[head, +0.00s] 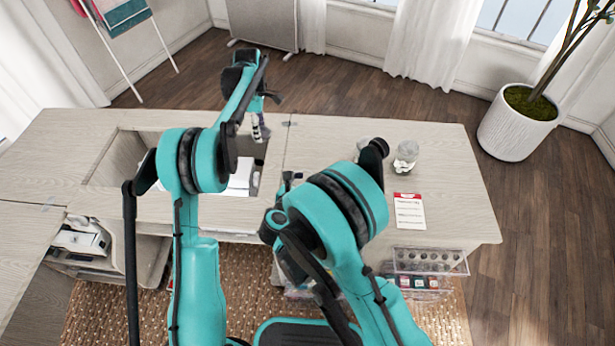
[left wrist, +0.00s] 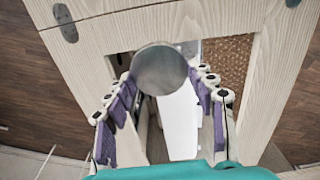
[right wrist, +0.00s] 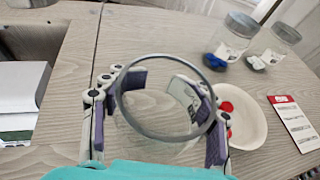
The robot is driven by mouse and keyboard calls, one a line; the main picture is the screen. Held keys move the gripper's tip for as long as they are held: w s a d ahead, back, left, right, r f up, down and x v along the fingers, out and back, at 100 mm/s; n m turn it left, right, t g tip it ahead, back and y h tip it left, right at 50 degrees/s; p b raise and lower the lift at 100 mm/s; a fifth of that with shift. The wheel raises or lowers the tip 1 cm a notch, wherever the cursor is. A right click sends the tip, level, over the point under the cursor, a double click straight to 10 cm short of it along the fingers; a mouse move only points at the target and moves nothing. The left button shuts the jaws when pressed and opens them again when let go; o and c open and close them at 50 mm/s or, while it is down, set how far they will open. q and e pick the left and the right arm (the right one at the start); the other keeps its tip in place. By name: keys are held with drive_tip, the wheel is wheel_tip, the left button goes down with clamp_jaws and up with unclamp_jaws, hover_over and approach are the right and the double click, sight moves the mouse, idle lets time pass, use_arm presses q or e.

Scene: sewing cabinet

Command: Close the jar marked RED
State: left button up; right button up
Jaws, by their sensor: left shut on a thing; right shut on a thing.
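My left gripper (head: 258,127) is over the cabinet's opening in the head view. In the left wrist view it is shut on a round grey lid (left wrist: 160,70), seen face on. My right gripper (right wrist: 160,88) is shut on a clear glass jar, whose round open rim (right wrist: 150,134) faces the right wrist camera. The jar looks empty, and no readable mark shows on it. My right arm hides this jar in the head view. Lid and jar are apart. Red pieces (right wrist: 226,106) lie in a white dish (right wrist: 248,132) just right of the held jar.
Two other glass jars stand behind the dish, one with blue pieces (right wrist: 226,52) and one with white pieces (right wrist: 258,62). A red-and-white card (head: 409,211) lies at the right of the tabletop (head: 455,180). A clear rack (head: 430,262) is below the front edge.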

clamp_jaws()
drive_tip(key=shift+d, duration=0.1)
